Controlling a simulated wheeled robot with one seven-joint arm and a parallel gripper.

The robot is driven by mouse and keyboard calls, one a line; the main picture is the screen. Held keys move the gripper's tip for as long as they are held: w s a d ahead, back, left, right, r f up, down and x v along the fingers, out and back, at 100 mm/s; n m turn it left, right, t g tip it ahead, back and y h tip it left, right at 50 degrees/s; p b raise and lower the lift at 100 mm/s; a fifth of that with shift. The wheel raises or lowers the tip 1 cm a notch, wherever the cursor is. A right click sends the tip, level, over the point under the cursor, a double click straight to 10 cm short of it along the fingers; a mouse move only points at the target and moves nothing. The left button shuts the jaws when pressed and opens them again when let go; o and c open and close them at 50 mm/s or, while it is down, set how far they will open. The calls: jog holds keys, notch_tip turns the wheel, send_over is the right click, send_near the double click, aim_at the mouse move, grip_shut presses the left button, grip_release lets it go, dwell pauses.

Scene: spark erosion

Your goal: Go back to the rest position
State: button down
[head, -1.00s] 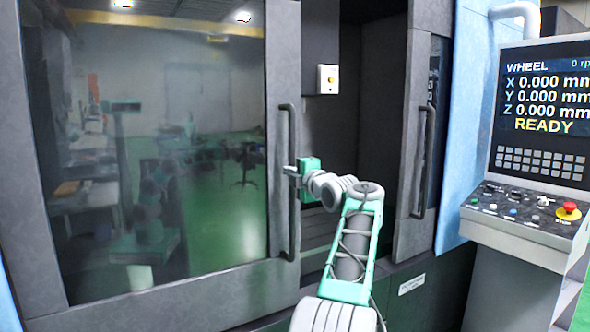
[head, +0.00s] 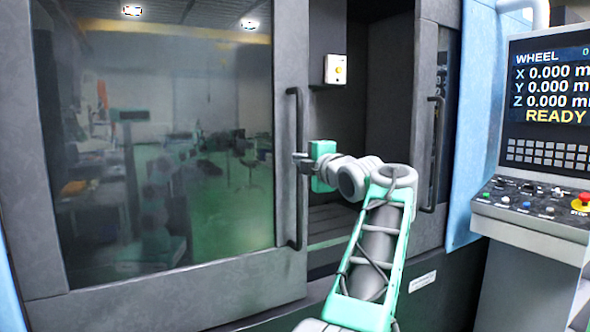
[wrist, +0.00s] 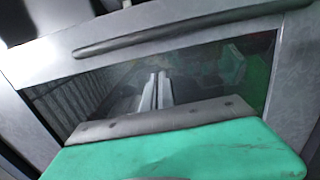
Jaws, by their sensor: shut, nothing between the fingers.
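My gripper (head: 300,158) is at the end of my outstretched arm, in front of the machine's left door, close to its vertical handle (head: 295,170). In the head view its fingertips overlap the handle's line; whether they touch it I cannot tell. In the wrist view my gripper (wrist: 158,92) shows two pale fingers side by side, shut with nothing between them. The door handle (wrist: 170,38) crosses the top of the wrist view, apart from the fingertips in the picture.
The left door's glass (head: 160,150) reflects the room. The doorway stands open between it and the right door, which has its own handle (head: 433,155). A yellow-button box (head: 335,69) is inside. The control panel (head: 545,140) stands at the right.

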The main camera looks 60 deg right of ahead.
jog(key=w+a+f+m+g+y+p, duration=0.1)
jog(key=w+a+f+m, duration=0.1)
jog(key=w+a+f, duration=0.3)
jog(key=w+a+f+m+g+y+p, duration=0.1)
jog(key=w+a+f+y, duration=0.15)
jog(key=a, duration=0.45)
jog(key=w+a+f+m+y+p, duration=0.1)
jog(key=w+a+f+m, duration=0.1)
jog(key=w+a, duration=0.4)
jog(key=a+f+m+g+y+p, duration=0.25)
jog(key=a+f, duration=0.55)
jog(key=a, duration=0.5)
jog(key=s+a+f+m+g+y+p, duration=0.1)
jog(key=s+a+f+g, duration=0.1)
jog(key=s+a+f, duration=0.35)
jog(key=s+a+f+m+g+p, duration=0.1)
jog(key=s+a+f+m+g, duration=0.15)
jog(key=a+f, duration=0.65)
jog(key=s+a+f+g, duration=0.1)
jog(key=s+a+f, duration=0.2)
jog(key=s+a, duration=0.1)
jog(key=s+a+f+m+g+p, duration=0.1)
jog(key=s+a+f+g, duration=0.1)
jog(key=s, duration=0.5)
jog(key=shift+a+f+g, duration=0.3)
jog(key=shift+a+f, duration=0.3)
jog(key=shift+a, duration=0.5)
